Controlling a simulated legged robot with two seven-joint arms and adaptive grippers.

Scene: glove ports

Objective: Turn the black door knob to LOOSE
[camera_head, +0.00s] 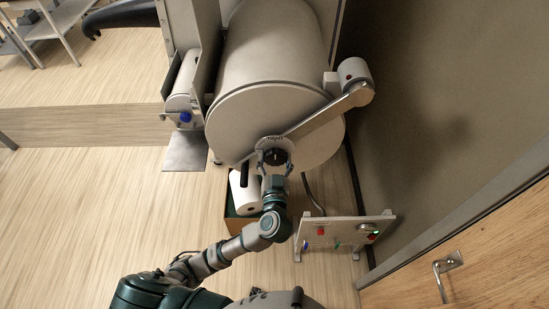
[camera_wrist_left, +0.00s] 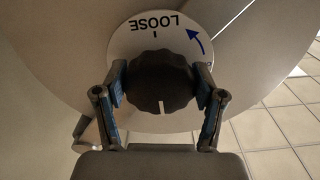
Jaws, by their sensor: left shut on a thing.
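The black door knob (camera_wrist_left: 160,82) sits on a round white label plate in the left wrist view. The plate reads LOOSE (camera_wrist_left: 155,22), upside down, with a short black tick beside the word and a blue curved arrow. A white line on the knob points toward the gripper, on the side away from the LOOSE tick. My left gripper (camera_wrist_left: 162,98) is shut on the knob, with a finger on each side. My right gripper is not in view.
A grey bar (camera_head: 325,110) crosses the door to a hinge at the right. A white roll (camera_head: 244,190) stands in a box below. A small panel with coloured buttons (camera_head: 340,234) stands lower right.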

